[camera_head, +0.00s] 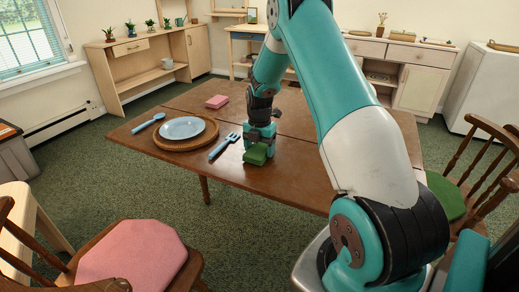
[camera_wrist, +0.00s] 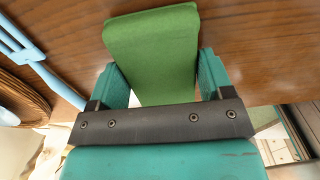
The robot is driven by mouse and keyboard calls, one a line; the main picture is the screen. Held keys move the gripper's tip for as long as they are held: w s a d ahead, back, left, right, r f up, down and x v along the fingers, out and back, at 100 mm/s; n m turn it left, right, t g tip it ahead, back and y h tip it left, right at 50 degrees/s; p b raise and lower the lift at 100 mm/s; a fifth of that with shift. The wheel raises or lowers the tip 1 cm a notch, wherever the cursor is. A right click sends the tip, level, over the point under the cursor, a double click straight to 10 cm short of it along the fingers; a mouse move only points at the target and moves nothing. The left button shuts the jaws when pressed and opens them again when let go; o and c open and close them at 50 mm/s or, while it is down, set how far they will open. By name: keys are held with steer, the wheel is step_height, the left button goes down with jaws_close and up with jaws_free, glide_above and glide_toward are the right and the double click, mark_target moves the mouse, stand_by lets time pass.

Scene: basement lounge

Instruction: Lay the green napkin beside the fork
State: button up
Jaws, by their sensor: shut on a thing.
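The green napkin (camera_head: 257,154) is a small folded block at the lower end of my gripper (camera_head: 259,146), at or just above the brown table. In the wrist view the green napkin (camera_wrist: 152,50) lies between the two teal fingers of my gripper (camera_wrist: 165,78), which is shut on it. The light blue fork (camera_head: 225,146) lies on the table just left of the napkin, with a small gap between them. In the wrist view the fork (camera_wrist: 48,68) is at the upper left. I cannot tell whether the napkin touches the tabletop.
A blue plate (camera_head: 183,128) sits on a round wooden board (camera_head: 207,137), left of the fork. A blue spoon (camera_head: 148,123) lies farther left. A pink folded napkin (camera_head: 217,101) lies at the back of the table (camera_head: 285,178). Chairs stand around the front and right.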

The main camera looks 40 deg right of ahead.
mark_target(259, 148)
steer(key=shift+f, duration=0.3)
steer(key=o, duration=0.9)
steer(key=shift+r, duration=0.1)
step_height(259, 148, up, 12)
steer(key=a+r+m, duration=0.2)
steer(key=a+r, duration=0.2)
steer(key=a, duration=0.6)
steer(key=s+a+r+m+y, duration=0.1)
steer(key=s+a+r+m, duration=0.25)
steer(key=s+a, duration=0.5)
steer(key=s+a+r+m+y, duration=0.25)
steer(key=s+a+m, duration=0.2)
steer(key=a, duration=0.65)
steer(key=s+a+m, duration=0.4)
steer(key=s+a, duration=0.3)
steer(key=s, duration=0.6)
steer(key=shift+s+a+r+m+y, duration=0.15)
steer(key=shift+s+r+m+y, duration=0.2)
steer(key=shift+r+m, duration=0.05)
